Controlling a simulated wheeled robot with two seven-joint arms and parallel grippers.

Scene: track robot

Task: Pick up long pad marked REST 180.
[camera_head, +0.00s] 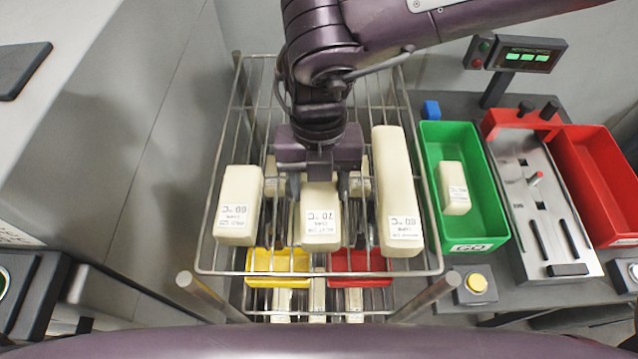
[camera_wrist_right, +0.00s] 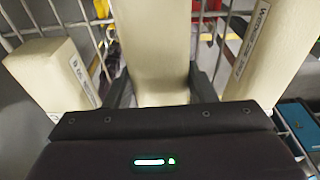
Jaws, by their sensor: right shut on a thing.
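Three cream pads lie on the wire rack (camera_head: 212,240), with upside-down white labels. The middle pad (camera_head: 320,200) reads 70 °C; the left pad (camera_head: 238,205) and the longer right pad (camera_head: 393,170) seem to read 60 °C. I cannot make out REST 180 on any of them. My right gripper (camera_head: 320,185) reaches down from above and is shut on the middle pad, one finger on each side. In the right wrist view the middle pad (camera_wrist_right: 155,45) stands between the fingers (camera_wrist_right: 162,88). My left gripper is out of view.
Yellow (camera_head: 262,262) and red (camera_head: 345,262) bins and more pads sit below in the rack. To the right stand a green tray (camera_head: 485,215) holding a short pad (camera_head: 454,190), a grey fixture (camera_head: 540,200), a red tray (camera_head: 600,180) and a yellow button (camera_head: 477,283).

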